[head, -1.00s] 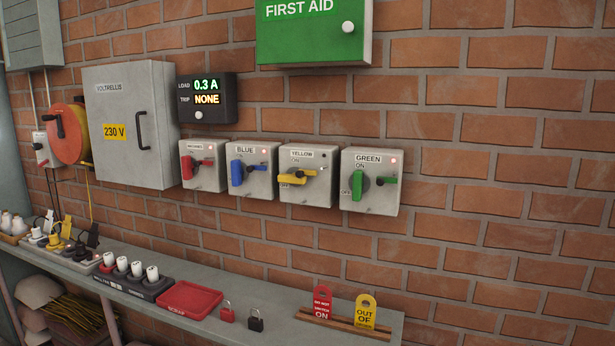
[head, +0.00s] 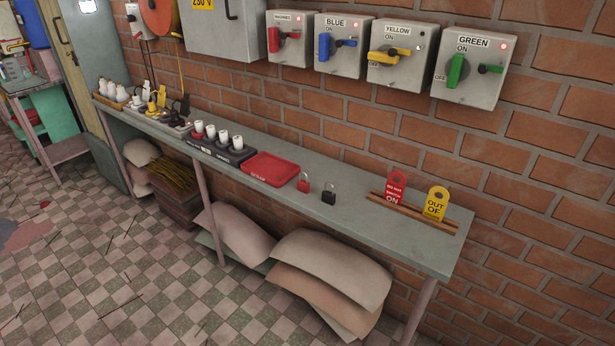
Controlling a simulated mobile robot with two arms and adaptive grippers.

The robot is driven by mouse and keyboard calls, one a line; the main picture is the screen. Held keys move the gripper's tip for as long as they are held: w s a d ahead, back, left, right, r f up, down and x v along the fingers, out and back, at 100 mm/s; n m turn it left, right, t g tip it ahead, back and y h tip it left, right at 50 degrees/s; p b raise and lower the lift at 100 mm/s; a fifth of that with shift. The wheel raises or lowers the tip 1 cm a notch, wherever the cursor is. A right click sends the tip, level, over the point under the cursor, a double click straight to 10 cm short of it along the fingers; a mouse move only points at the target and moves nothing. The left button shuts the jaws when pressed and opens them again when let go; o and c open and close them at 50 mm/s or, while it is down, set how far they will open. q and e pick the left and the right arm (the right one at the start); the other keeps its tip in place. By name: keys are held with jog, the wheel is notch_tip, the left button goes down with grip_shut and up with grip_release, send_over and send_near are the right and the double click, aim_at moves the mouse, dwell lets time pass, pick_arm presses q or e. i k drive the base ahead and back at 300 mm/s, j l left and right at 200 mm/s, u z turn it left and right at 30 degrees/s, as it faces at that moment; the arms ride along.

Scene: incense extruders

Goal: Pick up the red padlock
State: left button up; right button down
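The red padlock (head: 304,184) stands upright on the long grey shelf (head: 350,208) along the brick wall. It is just right of the red scrap tray (head: 262,169) and left of a black padlock (head: 328,195), with small gaps between them. Its shackle points up. Neither of my grippers is in the head view.
A wooden rack (head: 384,202) holds a red tag (head: 396,186) and a yellow tag (head: 436,203) at the shelf's right end. White-topped items in a dark holder (head: 210,147) stand left of the tray. Sacks (head: 330,274) lie under the shelf. The checkered floor (head: 150,290) in front is largely clear.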

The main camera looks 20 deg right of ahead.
aim_at(302, 186)
jog(key=z, duration=0.9)
jog(key=i+j+z, duration=0.15)
jog(key=j+z, duration=0.15)
jog(key=i+j+z, duration=0.1)
jog(key=j+z, duration=0.2)
jog(key=i+j+z, duration=0.1)
jog(key=j+z, duration=0.15)
jog(key=j, duration=0.15)
jog(key=j+z, duration=0.3)
jog(key=i+j, duration=0.05)
